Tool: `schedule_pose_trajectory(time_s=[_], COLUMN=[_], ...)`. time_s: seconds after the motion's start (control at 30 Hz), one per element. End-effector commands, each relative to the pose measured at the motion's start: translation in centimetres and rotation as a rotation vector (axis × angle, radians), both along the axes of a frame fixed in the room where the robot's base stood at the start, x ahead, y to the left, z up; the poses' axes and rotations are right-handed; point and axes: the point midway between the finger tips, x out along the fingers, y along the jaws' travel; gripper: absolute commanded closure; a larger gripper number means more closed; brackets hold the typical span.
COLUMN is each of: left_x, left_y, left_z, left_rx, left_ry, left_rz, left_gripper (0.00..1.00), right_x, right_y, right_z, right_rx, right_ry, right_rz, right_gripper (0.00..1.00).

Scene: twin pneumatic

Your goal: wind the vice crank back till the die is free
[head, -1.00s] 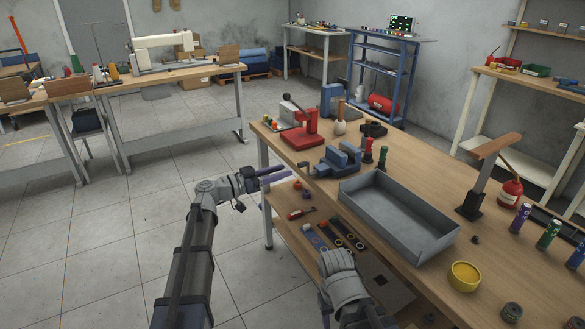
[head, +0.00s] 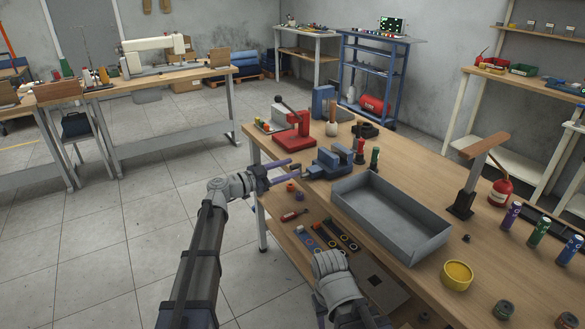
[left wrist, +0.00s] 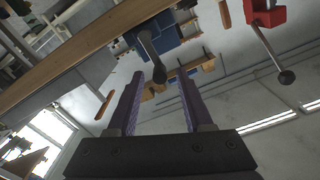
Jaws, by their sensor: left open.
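The blue vice (head: 328,163) stands on the workbench near its left edge, and also shows in the left wrist view (left wrist: 188,32). Its crank (left wrist: 147,43) is a grey arm ending in a dark knob (left wrist: 160,75). My left gripper (head: 294,167) is open beside the vice, at the bench edge. In the left wrist view, the knob appears between its two purple fingers (left wrist: 160,86); I cannot tell whether they touch it. The die cannot be made out in the vice jaws.
A red press (head: 294,137) stands behind the vice; its lever ball (left wrist: 287,77) shows in the left wrist view. A grey tray (head: 390,215) lies in front of the vice. A lower shelf (head: 290,232) holds small parts.

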Motion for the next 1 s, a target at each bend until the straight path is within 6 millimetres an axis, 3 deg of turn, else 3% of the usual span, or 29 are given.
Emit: schedule_pose_trajectory(time_s=[0.2,0.5,0.9,1.0], left_x=[1.0,1.1,1.1,1.1], left_y=[-1.4,-1.5,-1.5,-1.5], left_z=[0.0,0.0,0.0,0.0], left_rx=[-0.001,-0.001,-0.001,-0.001], left_ry=[0.001,0.001,0.001,0.001], left_rz=[0.0,0.001,0.001,0.001], left_gripper=[0.49,0.49,0.93,1.0], right_x=[0.0,0.0,0.0,0.0], right_y=[0.0,0.0,0.0,0.0], right_z=[0.0,0.0,0.0,0.0], right_rx=[0.0,0.0,0.0,0.0], right_ry=[0.0,0.0,0.0,0.0], right_rz=[0.0,0.0,0.0,0.0], right_gripper=[0.5,0.5,0.5,0.5])
